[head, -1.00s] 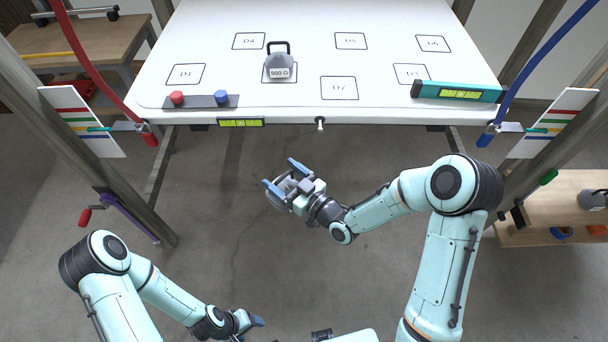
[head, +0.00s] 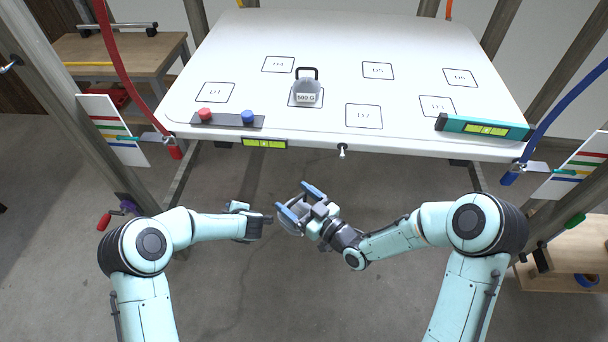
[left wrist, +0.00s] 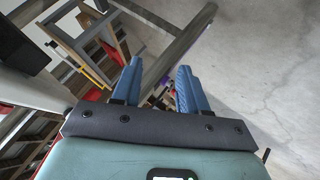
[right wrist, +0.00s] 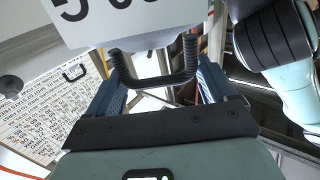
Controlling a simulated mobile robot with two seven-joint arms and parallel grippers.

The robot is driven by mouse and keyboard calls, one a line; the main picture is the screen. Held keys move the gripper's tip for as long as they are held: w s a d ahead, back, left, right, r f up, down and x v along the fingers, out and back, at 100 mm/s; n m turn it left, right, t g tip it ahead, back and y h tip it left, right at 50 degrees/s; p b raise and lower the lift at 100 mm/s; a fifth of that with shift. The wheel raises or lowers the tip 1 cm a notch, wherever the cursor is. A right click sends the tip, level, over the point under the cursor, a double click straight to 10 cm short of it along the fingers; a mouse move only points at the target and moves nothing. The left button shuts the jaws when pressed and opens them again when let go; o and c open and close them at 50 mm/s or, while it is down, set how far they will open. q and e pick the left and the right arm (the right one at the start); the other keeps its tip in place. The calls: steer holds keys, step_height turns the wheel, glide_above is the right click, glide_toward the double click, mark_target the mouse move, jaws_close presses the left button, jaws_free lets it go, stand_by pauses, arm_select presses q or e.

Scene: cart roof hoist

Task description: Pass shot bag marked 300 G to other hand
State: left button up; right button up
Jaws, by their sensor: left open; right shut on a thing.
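My right gripper (head: 295,199) is shut on the black handle (right wrist: 155,80) of a grey shot bag (head: 288,224), held in the air in front of the table. In the right wrist view its white label (right wrist: 125,22) is cut off by the top edge, so the first digit cannot be read for sure. My left gripper (head: 267,219) is just left of the bag, pointing toward it, with a small apparent gap. In the left wrist view its blue fingers (left wrist: 160,85) are apart with nothing between them.
The white table (head: 330,40) carries another shot bag marked 500 G (head: 307,92), a dark bar with red and blue knobs (head: 228,119) and a teal level (head: 484,127). A small post (head: 342,150) is at its front edge. Uprights with red and blue hoses flank it.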

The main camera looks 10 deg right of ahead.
arm_select(q)
steer(key=w+d+r+n+g+y, duration=0.1)
steer(key=w+d+r+n, duration=0.15)
steer(key=r+n, duration=0.45)
steer(key=n+g+h, duration=0.3)
steer(key=g+h, duration=0.2)
glide_toward(297, 202)
steer(key=f, duration=0.3)
steer(key=w+f, duration=0.1)
steer(key=f, duration=0.5)
steer(key=shift+w+a, duration=0.3)
steer(key=shift+a, duration=0.05)
